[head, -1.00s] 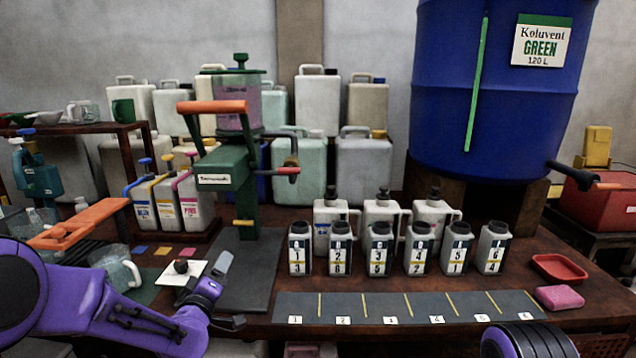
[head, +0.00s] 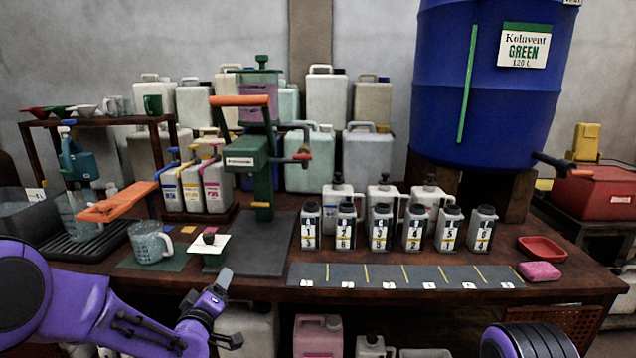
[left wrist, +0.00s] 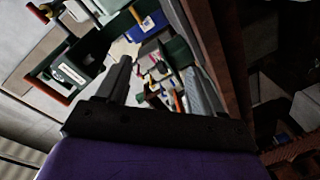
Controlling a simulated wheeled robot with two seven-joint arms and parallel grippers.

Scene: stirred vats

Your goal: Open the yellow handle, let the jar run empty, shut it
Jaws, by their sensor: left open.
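A green stand (head: 265,168) with an orange crank arm holds a jar of pinkish-purple liquid (head: 258,92) under a green lid. A small yellow handle (head: 261,205) sticks out low on the stand's front. A dark tap with a red tip (head: 301,156) is on the stand's right side. My left gripper (head: 229,311) is open and empty, in front of the table edge, below and left of the yellow handle and apart from it. In the left wrist view the stand (left wrist: 82,62) shows tilted beyond the open fingers. My right gripper is out of view.
Three jugs with blue, yellow and pink levers (head: 195,185) stand left of the stand. A glass mug (head: 150,243) and a white square with a dark knob (head: 209,244) are near the front edge. Several numbered bottles (head: 380,228) stand right, behind a marked strip (head: 400,276).

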